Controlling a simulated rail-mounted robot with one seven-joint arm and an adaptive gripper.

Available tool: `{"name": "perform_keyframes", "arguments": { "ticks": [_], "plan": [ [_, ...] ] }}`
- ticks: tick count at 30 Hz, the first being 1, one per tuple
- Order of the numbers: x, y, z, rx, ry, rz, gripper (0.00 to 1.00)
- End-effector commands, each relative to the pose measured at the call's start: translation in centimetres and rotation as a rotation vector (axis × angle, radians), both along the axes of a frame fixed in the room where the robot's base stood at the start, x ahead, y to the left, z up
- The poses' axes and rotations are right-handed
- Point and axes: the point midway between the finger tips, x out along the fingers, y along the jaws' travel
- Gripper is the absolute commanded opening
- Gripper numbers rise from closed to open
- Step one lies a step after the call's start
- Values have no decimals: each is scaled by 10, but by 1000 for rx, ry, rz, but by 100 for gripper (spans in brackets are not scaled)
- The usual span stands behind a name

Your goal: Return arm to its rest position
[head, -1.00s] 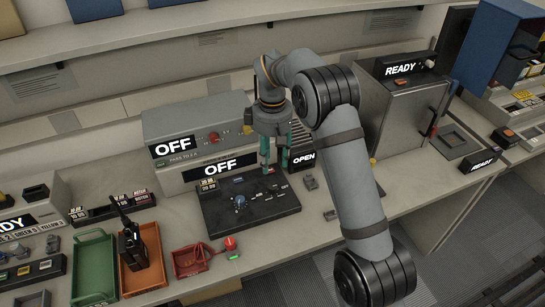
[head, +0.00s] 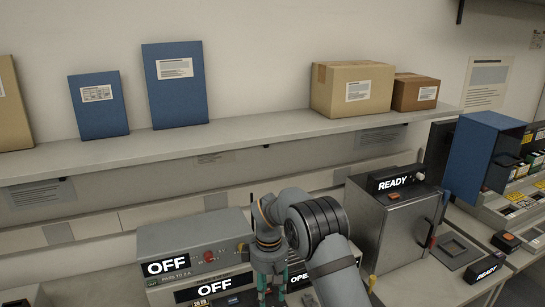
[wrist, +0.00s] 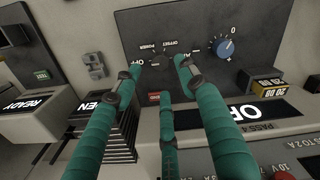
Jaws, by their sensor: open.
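My gripper (head: 272,295) hangs low in front of the grey OFF unit (head: 195,240) in the head view, with its lower end near the bottom edge. In the wrist view, my gripper (wrist: 156,72) shows several green fingers spread apart, open with nothing between them. They reach over a black panel (wrist: 195,25) with a blue knob (wrist: 225,47) and printed labels. Whether the tips touch the panel cannot be told. My arm bends above the bench and hides part of the OPEN display (head: 300,278).
A grey READY cabinet (head: 393,225) stands right of my arm. Above the bench, a shelf (head: 250,133) carries blue binders (head: 175,84) and cardboard boxes (head: 353,88). A blue open-fronted box (head: 482,155) stands at the far right. The air between arm and shelf is clear.

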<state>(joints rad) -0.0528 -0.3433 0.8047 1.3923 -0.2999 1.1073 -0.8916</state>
Motion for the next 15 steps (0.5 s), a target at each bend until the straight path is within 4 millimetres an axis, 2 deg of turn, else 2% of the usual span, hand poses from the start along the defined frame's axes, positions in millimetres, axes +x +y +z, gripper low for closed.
{"name": "perform_keyframes", "arguments": {
  "ticks": [1, 6, 12, 15],
  "plan": [
    [-2, 0, -11, -2, 5, 0, 42],
    [-1, 0, -40, -1, 3, 0, 42],
    [-1, 0, -59, 0, 0, 0, 42],
    [0, 0, -60, 1, -1, -17, 42]
  ]
}}
